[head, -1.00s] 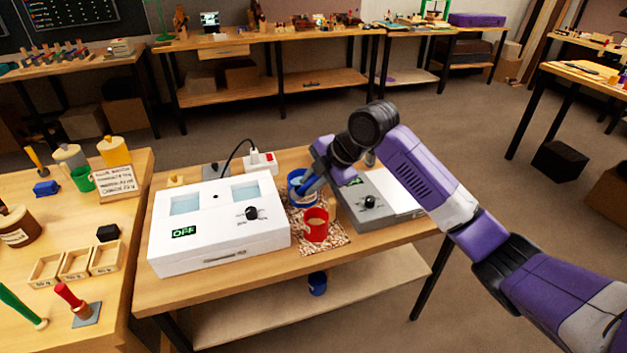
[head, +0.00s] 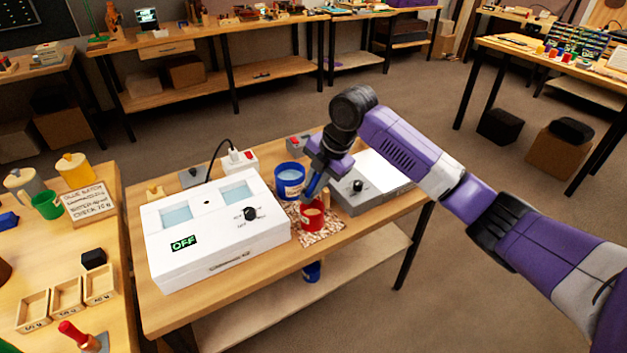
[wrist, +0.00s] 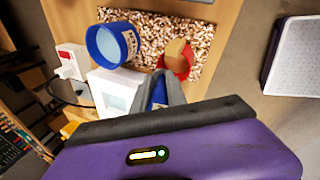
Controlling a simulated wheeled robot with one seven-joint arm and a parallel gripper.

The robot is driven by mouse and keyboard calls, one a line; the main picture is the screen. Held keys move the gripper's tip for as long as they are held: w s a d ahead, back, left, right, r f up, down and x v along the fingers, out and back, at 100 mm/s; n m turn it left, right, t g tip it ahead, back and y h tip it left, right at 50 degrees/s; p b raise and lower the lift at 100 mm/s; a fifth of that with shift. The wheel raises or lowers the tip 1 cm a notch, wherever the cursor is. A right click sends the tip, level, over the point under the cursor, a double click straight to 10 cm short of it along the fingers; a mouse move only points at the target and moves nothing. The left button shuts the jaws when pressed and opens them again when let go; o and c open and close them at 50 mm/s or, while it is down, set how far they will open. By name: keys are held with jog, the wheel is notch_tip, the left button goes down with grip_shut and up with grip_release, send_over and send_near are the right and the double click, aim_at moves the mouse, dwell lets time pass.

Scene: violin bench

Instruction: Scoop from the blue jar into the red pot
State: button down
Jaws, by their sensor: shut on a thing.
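The blue jar (head: 290,172) stands open on the bench, with a pale label on its side. The red pot (head: 311,222) stands in front of it and slightly right, on a speckled mat. My gripper (head: 312,190) is over the red pot, pointing down, its fingers close together on what seems to be the scoop, mostly hidden by them. The wrist view shows the blue jar (wrist: 112,45) left of the red pot (wrist: 187,66). A tan shape shows at the pot's mouth; I cannot tell whether it is scoop or contents.
A white box (head: 215,232) with two blue-grey windows and an OFF display stands left of the pots. A grey device (head: 352,198) with a black knob is close on the right. A white socket (head: 238,160) with a cable is behind. The speckled mat (head: 322,236) lies between the devices.

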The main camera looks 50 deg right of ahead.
jog(key=shift+w+a+r+g+h+p, duration=0.4)
jog(key=shift+r+g+h+p, duration=0.15)
jog(key=shift+g+p, duration=0.35)
jog(key=shift+w+a+f+g+h, duration=0.1)
jog(key=shift+w+g+h, duration=0.2)
jog(key=shift+g+h, duration=0.4)
jog(key=shift+r+g+p, duration=0.3)
jog(key=shift+r, duration=0.1)
jog(key=shift+r+p, duration=1.4)
